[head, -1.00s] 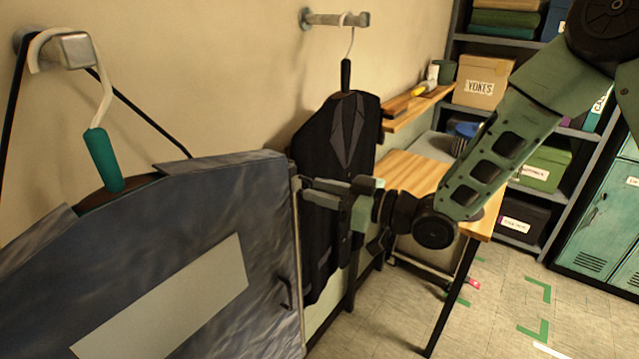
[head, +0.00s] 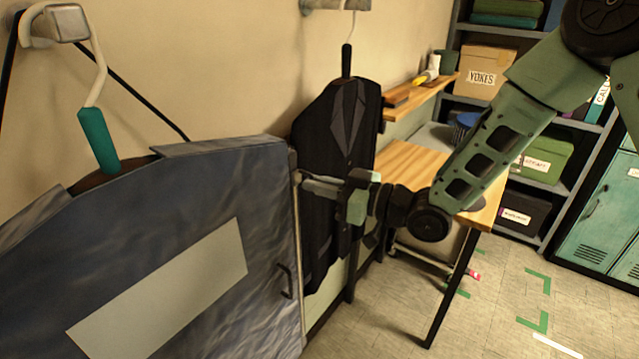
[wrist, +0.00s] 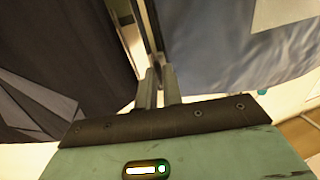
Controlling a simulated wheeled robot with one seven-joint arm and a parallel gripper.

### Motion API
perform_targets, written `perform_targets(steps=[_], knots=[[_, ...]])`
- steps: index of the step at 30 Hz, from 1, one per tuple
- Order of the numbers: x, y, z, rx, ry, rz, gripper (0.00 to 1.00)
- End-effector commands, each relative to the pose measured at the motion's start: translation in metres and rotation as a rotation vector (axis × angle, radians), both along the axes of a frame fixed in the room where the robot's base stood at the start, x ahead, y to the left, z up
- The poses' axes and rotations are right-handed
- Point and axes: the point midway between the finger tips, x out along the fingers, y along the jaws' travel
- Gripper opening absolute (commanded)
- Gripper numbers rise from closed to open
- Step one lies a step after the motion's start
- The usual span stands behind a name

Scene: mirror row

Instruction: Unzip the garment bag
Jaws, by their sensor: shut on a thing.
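The blue-grey garment bag (head: 200,190) hangs at the left in the head view, with a pale blank panel on its front. A teal-gripped hanger (head: 98,140) rises from its top. The bag's zip edge (head: 299,270) runs down its right side, with a dark handle (head: 285,281) beside it lower down. My gripper (head: 305,184) reaches in from the right and is shut at the upper part of this edge, on the zip pull, which the fingers hide. In the wrist view my gripper (wrist: 160,78) meets the edge, with the blue bag cloth to the right.
A dark suit (head: 345,140) hangs just behind my gripper. A wooden table (head: 410,165) and small shelf (head: 425,88) stand further right along the wall. Shelves with boxes (head: 487,72) and teal lockers (head: 606,220) are at the back right. The tiled floor (head: 500,300) is mostly clear.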

Motion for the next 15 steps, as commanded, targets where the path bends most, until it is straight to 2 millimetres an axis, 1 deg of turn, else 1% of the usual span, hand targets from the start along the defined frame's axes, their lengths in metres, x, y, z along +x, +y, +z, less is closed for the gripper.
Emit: perform_targets(steps=[1, 5, 15], knots=[[-0.001, 0.0, -0.019, 0.0, 0.003, 0.001, 0.0], [-0.001, 0.0, -0.05, 0.001, 0.004, 0.001, 0.0], [-0.001, 0.0, -0.143, 0.0, 0.004, 0.001, 0.0]])
